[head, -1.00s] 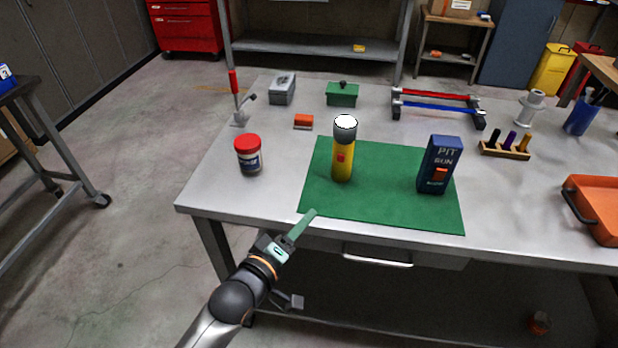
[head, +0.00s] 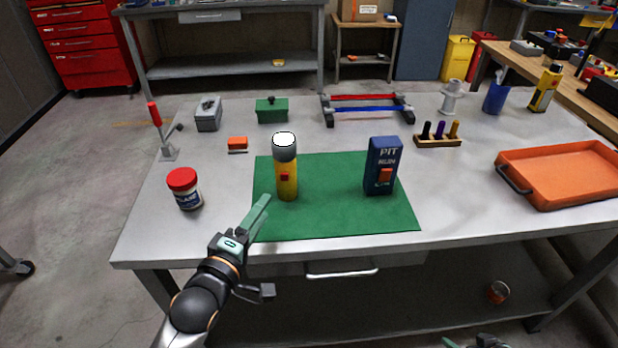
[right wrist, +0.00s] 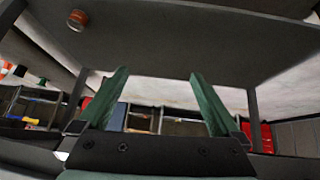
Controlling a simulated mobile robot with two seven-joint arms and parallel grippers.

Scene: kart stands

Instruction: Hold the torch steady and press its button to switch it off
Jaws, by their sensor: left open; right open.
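The torch (head: 287,180) stands upright on the green mat (head: 335,215), its grey head up and its lens bright white. Its red button (head: 284,177) faces me on the yellow body. My left gripper (head: 257,216) is open and empty, at the mat's front left edge, in front of and left of the torch, apart from it. My right gripper (right wrist: 158,80) is open and empty in the right wrist view, with no torch there. In the head view it only just shows at the bottom edge (head: 478,342), below the tabletop.
A red-lidded jar (head: 184,190) is at left. An orange tray (head: 562,172) is at right. The table's front edge and drawer handle (head: 342,272) lie near my arms. A can (head: 497,291) sits on the lower shelf.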

